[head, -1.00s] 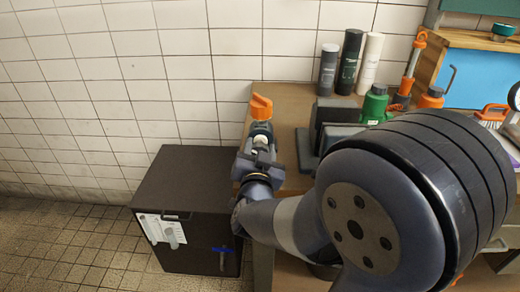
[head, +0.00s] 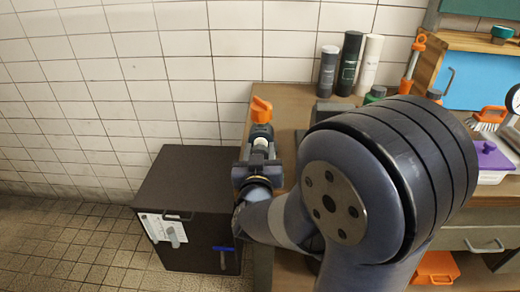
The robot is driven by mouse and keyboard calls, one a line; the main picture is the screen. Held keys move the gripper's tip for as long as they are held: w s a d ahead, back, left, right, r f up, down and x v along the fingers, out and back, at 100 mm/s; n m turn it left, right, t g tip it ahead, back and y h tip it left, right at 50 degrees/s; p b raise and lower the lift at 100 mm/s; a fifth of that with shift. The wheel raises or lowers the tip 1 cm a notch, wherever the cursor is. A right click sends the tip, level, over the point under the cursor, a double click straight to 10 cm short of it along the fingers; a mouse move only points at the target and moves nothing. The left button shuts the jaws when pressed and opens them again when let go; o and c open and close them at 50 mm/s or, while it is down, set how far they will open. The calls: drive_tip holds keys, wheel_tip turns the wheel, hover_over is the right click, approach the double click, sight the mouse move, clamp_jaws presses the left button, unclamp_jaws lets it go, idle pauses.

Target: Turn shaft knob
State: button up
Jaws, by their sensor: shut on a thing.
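An orange knob (head: 261,110) shows at the left end of the workbench, just beyond the tip of my gripper (head: 261,133). My gripper points away from the camera and its jaws are closed on the knob's end. The jaw contact is small and partly covered by the gripper's own body. I cannot tell what the knob is mounted on; any shaft under it is hidden.
A dark cabinet (head: 180,195) with a blue handle stands left of the workbench (head: 285,100). Bottles (head: 348,62) stand by the tiled wall. A purple-lidded tub (head: 490,158) and a brush (head: 489,118) lie right. My arm covers the bench middle.

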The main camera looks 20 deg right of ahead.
drive_tip(key=shift+n, duration=0.6)
drive_tip(key=o, duration=1)
drive_tip(key=p+v, duration=0.1)
drive_tip(key=v, duration=0.9)
drive_tip(key=shift+s+a, duration=0.15)
drive_tip(key=shift+s, duration=0.2)
